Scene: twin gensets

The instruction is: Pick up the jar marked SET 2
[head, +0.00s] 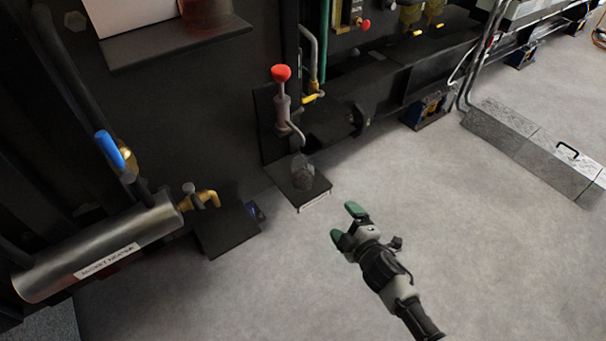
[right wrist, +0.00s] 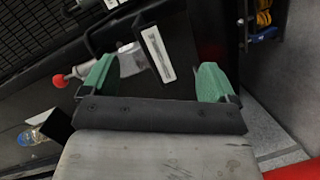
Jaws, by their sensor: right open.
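A small clear greyish jar (head: 303,172) stands on a small black shelf (head: 290,192) with a white label on its front edge, below a grey pump with a red knob (head: 281,73). I cannot read any marking on the jar. My right gripper (head: 346,224) is open and empty, with green fingertips, below and right of that shelf and apart from it. In the right wrist view, a grey jar-like shape (right wrist: 131,58) shows between the green fingers (right wrist: 155,80), beyond them, beside a white label plate. My left gripper is not in view.
A steel cylinder (head: 100,245) with a brass tap is at the left, above a second black shelf (head: 226,229). A dark machine wall runs behind. A grey metal channel cover (head: 535,150) lies at the right. The floor (head: 420,190) between is clear.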

